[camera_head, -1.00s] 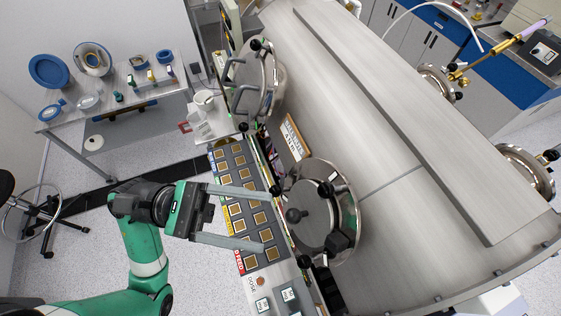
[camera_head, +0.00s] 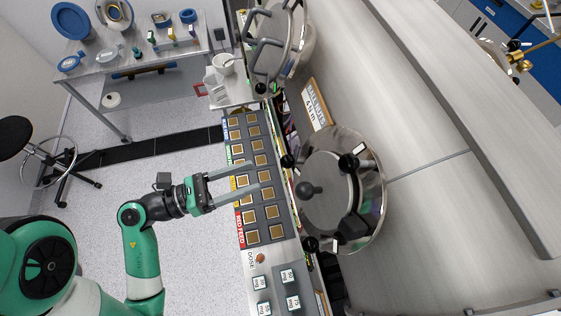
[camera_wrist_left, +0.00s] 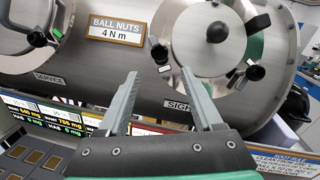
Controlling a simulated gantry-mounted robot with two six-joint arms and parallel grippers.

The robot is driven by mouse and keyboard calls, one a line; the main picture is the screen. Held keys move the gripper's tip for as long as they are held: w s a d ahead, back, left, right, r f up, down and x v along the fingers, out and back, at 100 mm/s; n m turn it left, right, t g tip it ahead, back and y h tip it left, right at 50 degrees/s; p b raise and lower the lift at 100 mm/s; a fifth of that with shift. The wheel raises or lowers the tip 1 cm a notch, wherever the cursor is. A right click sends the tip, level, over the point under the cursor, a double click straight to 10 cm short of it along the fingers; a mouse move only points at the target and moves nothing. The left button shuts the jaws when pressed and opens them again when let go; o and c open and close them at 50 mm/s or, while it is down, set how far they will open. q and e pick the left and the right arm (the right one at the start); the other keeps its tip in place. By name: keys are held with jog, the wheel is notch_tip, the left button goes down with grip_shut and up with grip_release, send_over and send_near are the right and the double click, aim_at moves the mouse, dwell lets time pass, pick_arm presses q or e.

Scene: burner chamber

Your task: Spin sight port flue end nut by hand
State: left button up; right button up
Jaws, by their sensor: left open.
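The sight port (camera_head: 330,190) is a round steel cover on the chamber's side, with several black ball nuts around its rim. One nut (camera_head: 288,161) is at its upper left, one (camera_head: 348,161) at its upper right and one (camera_head: 310,244) at its lower left. I cannot tell which is the flue end nut. My left gripper (camera_head: 253,175) is open and empty, left of the port over the button panel. In the left wrist view, its fingers (camera_wrist_left: 160,73) point toward the port (camera_wrist_left: 210,40); a black nut (camera_wrist_left: 160,55) shows just beyond them. My right gripper is not in view.
The button panel (camera_head: 270,215) runs along the chamber's near side. A second port (camera_head: 275,45) with looped handles is farther up. A "BALL NUTS 4 N m" plate (camera_head: 315,104) lies between the ports. A side table (camera_head: 140,62) and a stool (camera_head: 14,135) stand left. The floor between is clear.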

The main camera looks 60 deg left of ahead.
aim_at(281, 165)
pick_arm(q)
jog(key=p+x, duration=0.1)
jog(key=x, duration=0.7)
jog(key=shift+w+p, duration=0.3)
grip_shut()
